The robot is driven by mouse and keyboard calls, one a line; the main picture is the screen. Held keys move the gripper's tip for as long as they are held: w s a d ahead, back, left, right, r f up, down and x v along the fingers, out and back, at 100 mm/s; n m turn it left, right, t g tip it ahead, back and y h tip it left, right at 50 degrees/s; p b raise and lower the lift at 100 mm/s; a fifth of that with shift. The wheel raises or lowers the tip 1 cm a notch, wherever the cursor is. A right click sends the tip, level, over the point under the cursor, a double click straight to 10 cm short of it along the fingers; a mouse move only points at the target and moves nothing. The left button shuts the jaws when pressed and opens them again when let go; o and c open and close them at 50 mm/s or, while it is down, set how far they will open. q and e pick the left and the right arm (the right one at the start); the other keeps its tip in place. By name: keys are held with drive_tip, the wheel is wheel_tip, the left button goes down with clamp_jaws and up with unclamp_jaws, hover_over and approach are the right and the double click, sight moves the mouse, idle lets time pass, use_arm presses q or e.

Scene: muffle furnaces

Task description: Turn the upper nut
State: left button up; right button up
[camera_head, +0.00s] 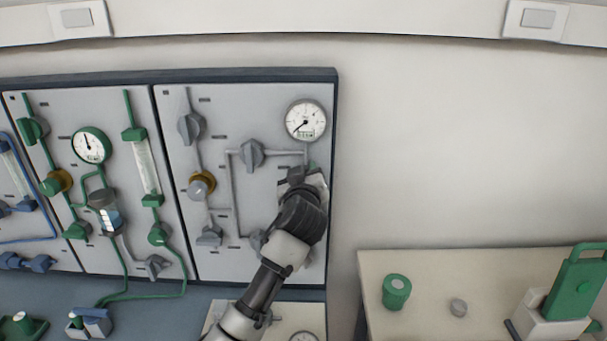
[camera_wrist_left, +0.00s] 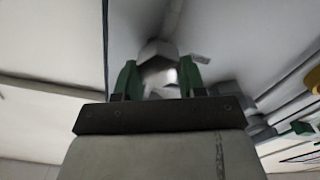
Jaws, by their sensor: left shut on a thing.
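My left gripper (camera_head: 310,171) reaches up to the right-hand panel, just under the round gauge (camera_head: 306,121). In the left wrist view its two green fingers (camera_wrist_left: 158,76) stand on either side of a grey, faceted nut (camera_wrist_left: 156,50), and the gripper is shut on it. In the head view the nut is hidden behind my gripper and wrist. My right gripper is not in view.
The panel (camera_head: 268,115) carries grey valve knobs (camera_head: 252,153), pipes and a yellow-collared regulator (camera_head: 201,185). Green-piped panels stand to the left. A side table (camera_head: 440,268) at right holds a green jar (camera_head: 396,291) and green device (camera_head: 574,285). The wall right of the panel is bare.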

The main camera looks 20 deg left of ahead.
use_arm(q)
drive_tip(key=m+p, duration=0.1)
drive_tip(key=m, duration=0.2)
drive_tip(key=m+p, duration=0.1)
drive_tip(key=m, duration=0.2)
drive_tip(key=m+p, duration=0.1)
drive_tip(key=m, duration=0.3)
drive_tip(key=shift+w+d, duration=0.1)
drive_tip(key=shift+d, duration=0.25)
drive_tip(key=shift+f+m, duration=0.1)
drive_tip(key=shift+m, duration=0.2)
drive_tip(key=o, duration=0.9)
drive_tip(key=b+v, duration=0.2)
drive_tip(key=v, duration=0.8)
drive_tip(key=shift+s+d, duration=0.1)
drive_tip(key=shift+s, duration=0.3)
